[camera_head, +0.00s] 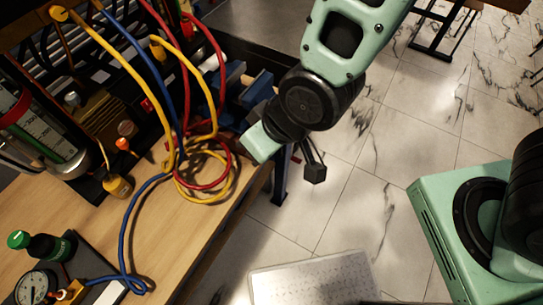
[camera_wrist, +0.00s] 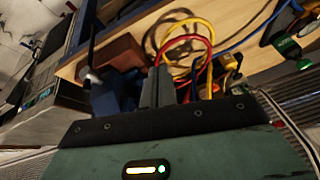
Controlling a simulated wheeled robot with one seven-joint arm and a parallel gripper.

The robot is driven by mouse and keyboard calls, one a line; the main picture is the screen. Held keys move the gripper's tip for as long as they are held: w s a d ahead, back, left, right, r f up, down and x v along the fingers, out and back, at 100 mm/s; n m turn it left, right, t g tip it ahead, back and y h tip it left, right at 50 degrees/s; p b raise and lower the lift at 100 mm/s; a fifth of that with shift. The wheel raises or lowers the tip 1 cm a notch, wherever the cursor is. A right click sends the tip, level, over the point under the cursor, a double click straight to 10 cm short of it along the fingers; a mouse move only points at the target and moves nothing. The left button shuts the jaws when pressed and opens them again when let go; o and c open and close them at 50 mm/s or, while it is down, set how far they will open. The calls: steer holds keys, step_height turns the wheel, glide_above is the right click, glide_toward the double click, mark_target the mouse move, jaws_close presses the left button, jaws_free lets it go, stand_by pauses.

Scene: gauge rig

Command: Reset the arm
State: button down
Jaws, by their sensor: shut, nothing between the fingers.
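My arm hangs from the top of the head view, its green and black links over the right edge of the workbench (camera_head: 190,225). My gripper shows as a pale green body (camera_head: 258,143) beside the hoses; its fingertips are hard to make out there. In the wrist view my gripper's grey fingers (camera_wrist: 157,82) are together with nothing between them. They point toward the bench, and red and yellow hoses (camera_wrist: 185,45) show beyond them. I cannot tell from the picture whether the fingers touch a hose.
Looped red, yellow and blue hoses (camera_head: 205,180) lie on the bench near my gripper. A blue vise (camera_head: 255,92) stands close behind it. A pressure gauge (camera_head: 36,286) and a green-capped bottle (camera_head: 42,244) are at lower left.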

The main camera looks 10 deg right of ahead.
steer(key=shift+s+d, duration=0.2)
steer(key=shift+d, duration=0.1)
steer(key=shift+r, duration=0.1)
stand_by(0.3)
steer(key=s+d+r+g+h, duration=0.3)
steer(key=s+d+r, duration=0.2)
steer(key=d+r, duration=0.6)
steer(key=shift+h, duration=0.3)
